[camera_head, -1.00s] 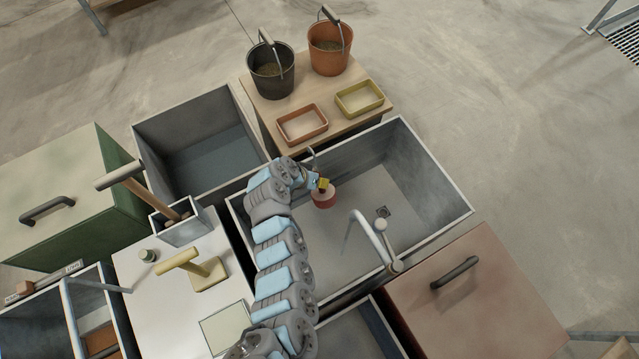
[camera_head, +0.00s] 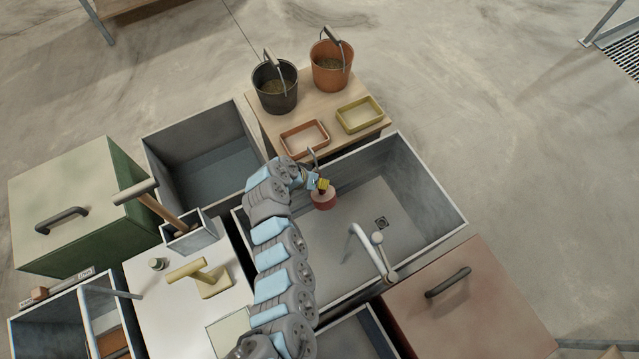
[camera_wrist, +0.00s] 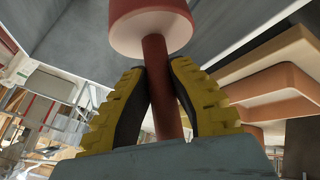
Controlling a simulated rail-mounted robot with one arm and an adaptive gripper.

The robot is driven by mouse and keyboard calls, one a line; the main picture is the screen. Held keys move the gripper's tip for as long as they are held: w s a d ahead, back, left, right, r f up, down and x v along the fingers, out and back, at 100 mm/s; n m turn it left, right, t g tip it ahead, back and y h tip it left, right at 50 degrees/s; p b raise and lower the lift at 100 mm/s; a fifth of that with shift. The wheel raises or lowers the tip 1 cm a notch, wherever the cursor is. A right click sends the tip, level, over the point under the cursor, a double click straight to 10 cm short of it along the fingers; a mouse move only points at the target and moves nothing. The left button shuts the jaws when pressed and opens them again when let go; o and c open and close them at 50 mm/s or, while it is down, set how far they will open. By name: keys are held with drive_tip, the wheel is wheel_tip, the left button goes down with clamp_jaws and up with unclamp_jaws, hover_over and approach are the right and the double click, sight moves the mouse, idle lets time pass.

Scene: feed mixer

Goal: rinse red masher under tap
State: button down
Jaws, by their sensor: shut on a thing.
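The red masher (camera_head: 323,199) has a round head with a pale pinkish face, held inside the sink (camera_head: 408,240). In the wrist view its head (camera_wrist: 152,25) is at the top, with a dark red handle (camera_wrist: 158,90) running down. My gripper (camera_head: 322,184) has yellow ridged fingers with dark pads, shut around that handle, also in the wrist view (camera_wrist: 158,75). The pale tap (camera_head: 370,248) curves over the sink to the right of the masher, apart from it. No water stream is visible. The drain (camera_head: 381,222) shows in the sink floor.
Behind the sink, a wooden table (camera_head: 345,141) holds an orange tray (camera_head: 304,139), a yellow tray (camera_head: 359,115), a black bucket (camera_head: 275,88) and an orange bucket (camera_head: 330,66). The sink's right part is clear.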

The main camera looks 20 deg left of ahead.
sight(318, 171)
drive_tip(key=shift+w+a+r+p, duration=0.2)
drive_tip(key=shift+r+p, duration=0.8)
drive_tip(key=shift+r, duration=0.5)
drive_tip(key=shift+w+a+r+p, duration=0.15)
drive_tip(key=shift+r+p, duration=0.85)
drive_tip(key=shift+r, duration=0.5)
drive_tip(key=shift+s, duration=0.1)
drive_tip(key=shift+r+p, duration=0.45)
drive_tip(key=shift+r, duration=0.45)
drive_tip(key=shift+r+p, duration=1.2)
drive_tip(key=shift+r, duration=2)
wheel_tip(318, 171, up, 16)
drive_tip(key=p, duration=0.3)
drive_tip(key=shift+p, duration=0.35)
